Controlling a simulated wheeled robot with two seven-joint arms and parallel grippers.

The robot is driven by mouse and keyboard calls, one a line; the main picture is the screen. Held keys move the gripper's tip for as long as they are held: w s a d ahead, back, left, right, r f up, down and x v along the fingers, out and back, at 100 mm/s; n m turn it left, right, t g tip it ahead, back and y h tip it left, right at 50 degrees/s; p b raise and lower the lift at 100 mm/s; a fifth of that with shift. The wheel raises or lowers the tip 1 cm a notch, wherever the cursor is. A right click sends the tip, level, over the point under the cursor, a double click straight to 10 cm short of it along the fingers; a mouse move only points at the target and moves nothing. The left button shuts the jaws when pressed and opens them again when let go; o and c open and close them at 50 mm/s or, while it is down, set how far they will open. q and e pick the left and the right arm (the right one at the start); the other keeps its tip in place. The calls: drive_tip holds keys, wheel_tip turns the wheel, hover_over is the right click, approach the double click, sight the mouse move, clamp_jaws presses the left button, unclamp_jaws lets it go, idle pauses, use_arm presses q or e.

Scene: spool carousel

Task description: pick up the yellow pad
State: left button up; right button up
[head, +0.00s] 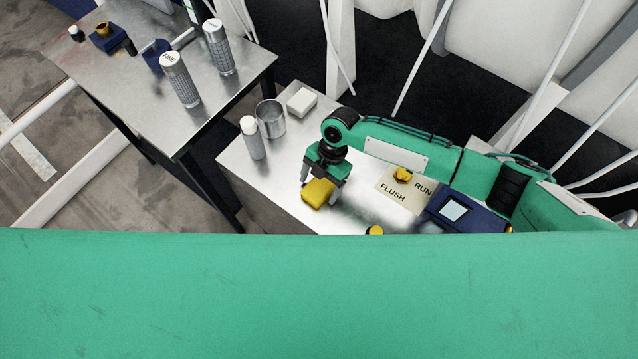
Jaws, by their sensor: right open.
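The yellow pad (317,193) lies on the near metal table, left of the FLUSH/RUN plate. My right gripper (321,184) points down right over the pad, its fingers apart, one to the left of the pad and one at its right. I cannot tell from this angle whether the fingers touch the pad. The gripper hides part of the pad's upper side. My left gripper is not in view.
A white spray can (252,139), a metal cup (271,118) and a white box (301,101) stand left of the gripper. A FLUSH/RUN plate (393,197) with a yellow knob (402,174) and a blue device (462,212) lie right. Another metal table (135,95) holds two grey cylinders.

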drive_tip(key=shift+s+f, duration=0.1)
drive_tip(key=shift+f, duration=0.35)
drive_tip(key=shift+f, duration=0.15)
drive_tip(key=shift+c, duration=0.4)
drive_tip(key=c, duration=1)
